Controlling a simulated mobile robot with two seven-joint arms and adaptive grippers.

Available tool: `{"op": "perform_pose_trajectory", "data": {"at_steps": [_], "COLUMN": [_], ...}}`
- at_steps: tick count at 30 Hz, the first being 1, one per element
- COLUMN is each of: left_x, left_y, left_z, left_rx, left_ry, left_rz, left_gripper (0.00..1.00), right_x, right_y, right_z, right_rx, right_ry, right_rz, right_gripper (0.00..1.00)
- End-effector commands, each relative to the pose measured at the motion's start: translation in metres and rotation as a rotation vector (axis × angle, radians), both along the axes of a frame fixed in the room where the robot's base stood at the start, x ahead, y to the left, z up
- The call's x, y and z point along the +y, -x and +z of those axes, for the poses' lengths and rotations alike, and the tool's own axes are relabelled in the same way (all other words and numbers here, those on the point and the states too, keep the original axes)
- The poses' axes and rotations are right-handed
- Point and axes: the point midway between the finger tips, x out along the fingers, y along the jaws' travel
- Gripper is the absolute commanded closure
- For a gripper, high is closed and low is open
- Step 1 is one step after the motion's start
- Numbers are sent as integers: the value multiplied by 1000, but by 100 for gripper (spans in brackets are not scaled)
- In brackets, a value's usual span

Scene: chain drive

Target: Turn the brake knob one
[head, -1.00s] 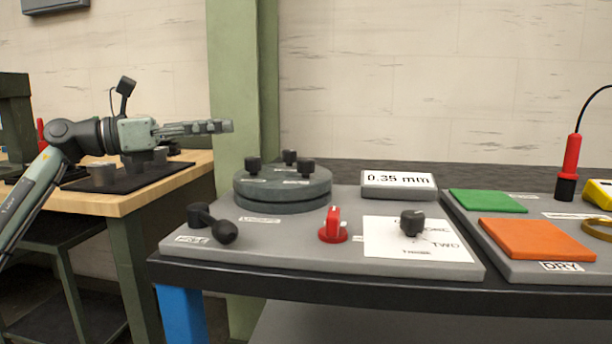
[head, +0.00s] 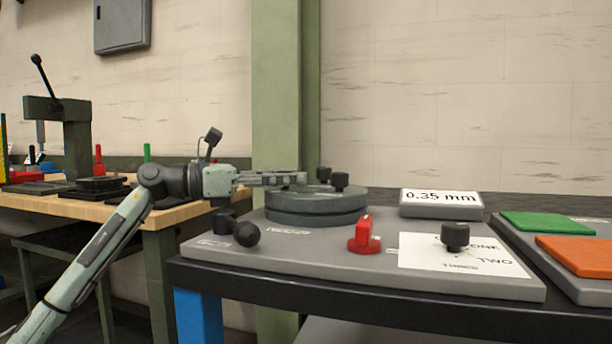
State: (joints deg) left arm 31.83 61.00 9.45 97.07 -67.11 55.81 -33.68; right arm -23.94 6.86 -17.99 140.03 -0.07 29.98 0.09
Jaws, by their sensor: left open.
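A black knob (head: 455,236) stands on a white card (head: 420,262) printed with ONE, TWO and THREE, at the right of the grey panel (head: 350,275). A red knob (head: 364,238) with a pale mark stands left of the card. Which one is the brake knob cannot be read here. My left gripper (head: 303,179) is open and empty, with its fingers pointing right. It shows over the back left part of the round dark disc (head: 315,212), well left of both knobs and higher in the picture. My right gripper is out of view.
The disc carries black knobs (head: 340,180). A black ball-ended lever (head: 245,234) sits at the panel's left. A 0.35 mm display (head: 441,198) stands behind. Green (head: 548,224) and orange (head: 580,256) pads lie right. A green post (head: 277,90) rises behind the disc.

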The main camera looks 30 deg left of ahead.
Motion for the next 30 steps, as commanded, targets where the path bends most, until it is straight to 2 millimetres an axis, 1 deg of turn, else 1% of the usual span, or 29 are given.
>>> {"op": "perform_pose_trajectory", "data": {"at_steps": [1, 6, 10, 17, 20, 28, 30], "left_x": [-6, -20, -24, -24, -24, -24, -24], "left_y": [-6, -22, -27, -28, -28, -27, -27], "left_z": [4, 2, 0, 0, 0, 0, 0], "left_rx": [-4, -1, -1, 0, 0, -1, -1], "left_ry": [2, 1, 0, 0, 0, -1, -1], "left_rz": [-3, -1, 0, 1, 0, 0, 0], "left_gripper": [56, 56, 56, 56, 66, 100, 100], "right_x": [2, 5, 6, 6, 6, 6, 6], "right_y": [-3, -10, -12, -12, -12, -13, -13], "right_z": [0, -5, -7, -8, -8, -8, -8], "right_rx": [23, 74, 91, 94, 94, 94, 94], "right_ry": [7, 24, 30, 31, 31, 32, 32], "right_rz": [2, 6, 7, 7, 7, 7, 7], "right_gripper": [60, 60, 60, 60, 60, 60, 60]}}
